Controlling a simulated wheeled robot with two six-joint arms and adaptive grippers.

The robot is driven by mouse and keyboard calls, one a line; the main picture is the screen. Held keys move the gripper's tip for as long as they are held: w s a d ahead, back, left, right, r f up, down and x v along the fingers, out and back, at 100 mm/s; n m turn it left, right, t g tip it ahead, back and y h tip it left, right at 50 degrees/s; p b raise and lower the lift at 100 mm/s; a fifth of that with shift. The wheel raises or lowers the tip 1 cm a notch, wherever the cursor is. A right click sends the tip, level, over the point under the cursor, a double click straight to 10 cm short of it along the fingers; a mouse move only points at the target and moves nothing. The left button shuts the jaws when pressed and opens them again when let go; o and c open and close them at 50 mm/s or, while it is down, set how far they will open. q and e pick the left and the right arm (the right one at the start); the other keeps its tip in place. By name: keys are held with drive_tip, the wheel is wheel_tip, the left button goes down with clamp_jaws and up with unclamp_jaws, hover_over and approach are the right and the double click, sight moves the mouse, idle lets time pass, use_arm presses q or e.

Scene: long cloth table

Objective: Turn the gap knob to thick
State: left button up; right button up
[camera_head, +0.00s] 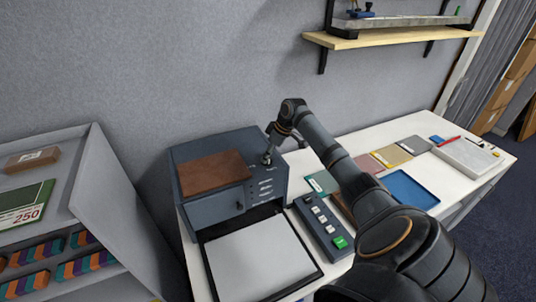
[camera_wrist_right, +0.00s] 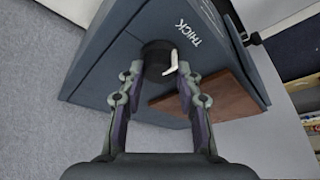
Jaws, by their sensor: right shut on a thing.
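The gap knob (camera_wrist_right: 155,55) is a dark round knob with a white pointer (camera_wrist_right: 173,62) on the grey-blue machine (camera_head: 216,212). The word THICK (camera_wrist_right: 188,33) is printed beside the knob, toward the upper right in the wrist view. The pointer lies on the knob's right side in that view; I cannot tell whether it lines up with the word. My right gripper (camera_wrist_right: 159,76) is shut on the knob, one finger on each side. In the head view the right gripper (camera_head: 269,154) is at the machine's upper right corner and mostly hides the knob. My left gripper is out of view.
A brown block (camera_head: 213,172) lies on the machine's top. A white sheet on a black tray (camera_head: 213,275) is in front. A button panel (camera_head: 320,226) with a green button stands to the right. A blue tray (camera_head: 409,189) and coloured swatches lie farther right. A shelf (camera_head: 385,36) hangs above.

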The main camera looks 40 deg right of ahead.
idle(0.4)
drive_tip(key=o, duration=1.1)
drive_tip(key=shift+o, duration=0.2)
drive_tip(key=v, duration=1.2)
drive_tip(key=shift+w+d, duration=0.1)
drive_tip(key=shift+d, duration=0.05)
